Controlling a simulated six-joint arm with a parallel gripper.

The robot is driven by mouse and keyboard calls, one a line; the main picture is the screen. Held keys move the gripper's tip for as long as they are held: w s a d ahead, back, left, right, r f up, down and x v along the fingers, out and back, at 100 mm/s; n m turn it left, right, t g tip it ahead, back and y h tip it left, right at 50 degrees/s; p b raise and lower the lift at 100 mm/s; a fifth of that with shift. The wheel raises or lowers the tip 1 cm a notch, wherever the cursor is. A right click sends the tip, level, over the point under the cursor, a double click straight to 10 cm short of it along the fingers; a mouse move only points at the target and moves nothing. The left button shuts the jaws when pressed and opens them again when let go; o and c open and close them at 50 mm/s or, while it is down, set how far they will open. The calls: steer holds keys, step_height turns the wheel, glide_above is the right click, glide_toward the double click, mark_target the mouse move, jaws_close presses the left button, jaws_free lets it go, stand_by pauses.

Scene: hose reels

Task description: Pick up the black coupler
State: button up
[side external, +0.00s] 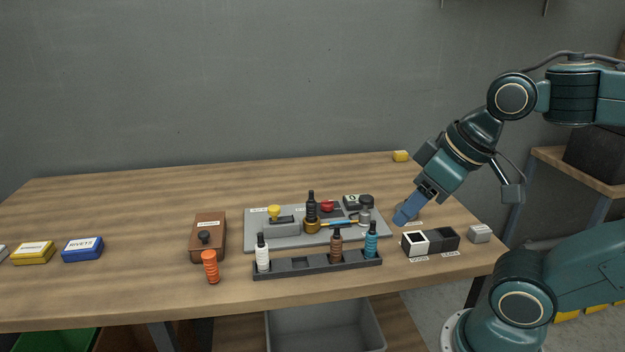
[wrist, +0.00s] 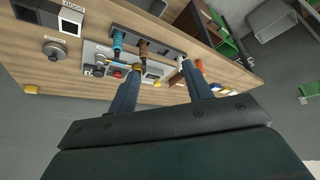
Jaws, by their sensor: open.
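The black coupler (side external: 311,203) stands upright in a brass-coloured collar (side external: 312,226) on the grey plate (side external: 257,238) near the middle of the table. In the wrist view the brass-coloured part shows by the left fingertip, and I cannot make out the black coupler clearly. My gripper (side external: 406,214) is to the right of the coupler, above the table and apart from it, tilted down to the left. In the wrist view my gripper (wrist: 160,77) has its two blue fingers spread with nothing between them.
White (side external: 262,254), brown (side external: 335,246) and blue (side external: 371,240) couplers stand in a dark rack (side external: 300,264) in front of the plate. An orange coupler (side external: 210,268) stands left of the rack. Black and white square bins (side external: 414,244) are at the right. The back left table is clear.

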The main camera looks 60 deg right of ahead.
steer(key=shift+w, duration=0.1)
steer(key=n+t+y, duration=0.6)
steer(key=y, duration=0.1)
glide_toward(311, 209)
steer(key=d+r, duration=0.1)
steer(key=d, duration=0.1)
steer(key=shift+s+r, duration=0.15)
steer(key=shift+s, duration=0.35)
steer(key=shift+w+a, duration=0.1)
steer(key=shift+x, duration=4.3)
